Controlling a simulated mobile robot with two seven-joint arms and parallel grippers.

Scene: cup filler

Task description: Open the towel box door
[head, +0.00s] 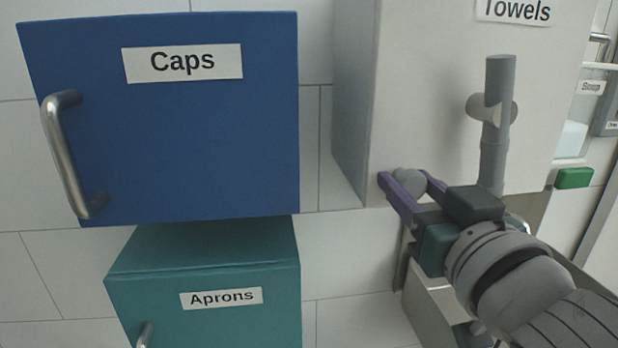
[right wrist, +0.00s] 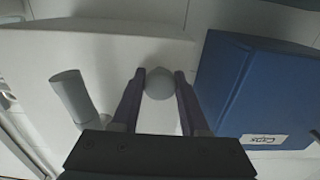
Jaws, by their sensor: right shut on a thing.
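The white towel box (head: 425,100) hangs on the wall at the upper right of the head view, labelled "Towels" (head: 515,10). Its front looks closed. A small grey round knob (head: 409,182) sits at its lower left front corner; it also shows in the right wrist view (right wrist: 159,84). My right gripper (head: 406,177) is shut on this knob, one purple finger on each side. A grey upright cylinder on a round mount (head: 499,100) stands out from the box front, right of the gripper. My left gripper is not in view.
A blue box labelled "Caps" (head: 200,130) with a metal handle (head: 68,155) hangs to the left. A teal "Aprons" box (head: 220,270) is below it. A metal fixture (head: 425,310) stands under the towel box. A green block (head: 574,178) is at the far right.

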